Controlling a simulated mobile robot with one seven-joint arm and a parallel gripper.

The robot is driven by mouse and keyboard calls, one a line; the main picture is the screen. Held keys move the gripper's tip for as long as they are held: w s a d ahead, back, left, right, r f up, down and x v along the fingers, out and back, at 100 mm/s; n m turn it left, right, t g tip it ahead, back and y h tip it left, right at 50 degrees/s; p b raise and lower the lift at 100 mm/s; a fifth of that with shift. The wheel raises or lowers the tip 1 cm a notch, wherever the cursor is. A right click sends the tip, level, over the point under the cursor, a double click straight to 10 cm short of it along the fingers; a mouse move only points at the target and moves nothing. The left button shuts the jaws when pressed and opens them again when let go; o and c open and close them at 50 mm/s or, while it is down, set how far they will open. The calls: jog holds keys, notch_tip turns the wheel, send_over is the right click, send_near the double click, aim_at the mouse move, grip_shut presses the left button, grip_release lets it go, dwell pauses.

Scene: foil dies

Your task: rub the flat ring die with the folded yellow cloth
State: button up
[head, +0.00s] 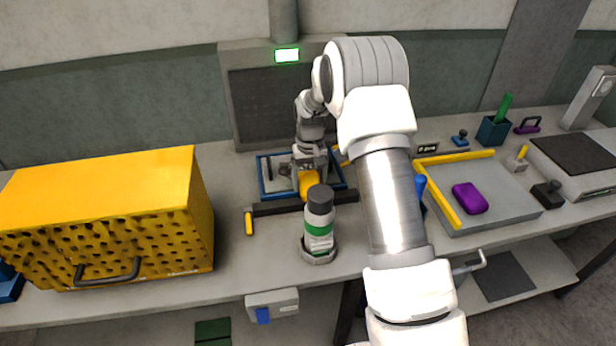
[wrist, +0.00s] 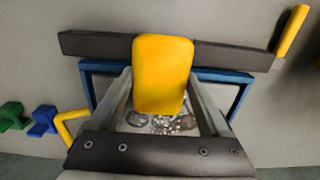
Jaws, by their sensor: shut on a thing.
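My gripper (head: 309,170) is shut on the folded yellow cloth (head: 309,184), over a blue-framed tray (head: 265,184). In the wrist view the cloth (wrist: 163,75) sits between the two fingers and covers much of the tray. Grey, partly shiny round dies (wrist: 185,123) show below the cloth, between the fingers. I cannot tell which one is the flat ring die, or whether the cloth touches it. In the head view the gripper and cloth hide the middle of the tray.
A dark bar (head: 277,207) runs along the tray's front edge. A white bottle with a dark cap (head: 319,225) stands just in front. A large yellow box (head: 120,215) fills the left. A grey tray (head: 500,205) with a purple block (head: 470,198) lies right.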

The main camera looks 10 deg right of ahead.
jog(key=shift+s+r, duration=0.1)
jog(key=shift+s, duration=0.1)
jog(key=shift+w+a, duration=0.15)
jog(key=shift+a, duration=1.2)
jog(key=shift+w, duration=5.6)
jog(key=shift+f, duration=0.3)
jog(key=shift+s+r+b, duration=0.15)
jog(key=shift+s+b, duration=0.15)
jog(key=shift+s, duration=1.7)
jog(key=shift+s+b, duration=0.85)
jog(key=shift+s, duration=2.9)
jog(key=shift+r, duration=0.1)
jog(key=shift+r+p, duration=1.8)
jog(key=shift+r, duration=1.1)
